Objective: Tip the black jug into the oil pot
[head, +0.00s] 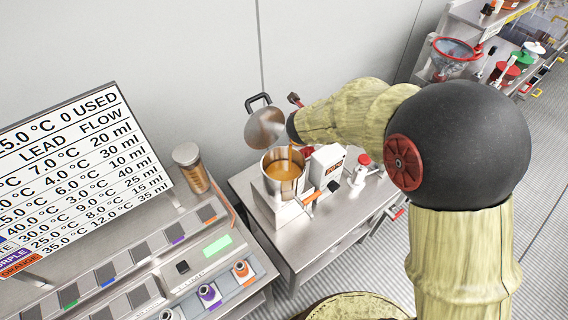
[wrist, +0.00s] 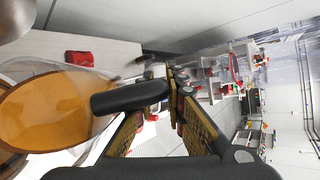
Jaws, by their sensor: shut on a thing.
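The steel oil pot (head: 271,186) stands on the bench with orange-brown liquid in it. My gripper (head: 292,128) is above the pot, its wrist coming in from the right. In the wrist view my gripper (wrist: 180,95) is shut on the dark handle of the black jug (wrist: 130,96). Beyond the handle are clear-looking walls and a broad orange liquid surface; I cannot tell how much of it belongs to jug or pot. A thin brown streak shows just above the pot in the head view. Most of the jug is hidden there.
A rounded steel vessel or lid (head: 265,128) with a black loop handle is behind the pot. A white box (head: 327,165) and a red-topped item (head: 361,168) stand right of it. The panel with a sign (head: 80,180) and a brown-filled jar (head: 191,168) are left.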

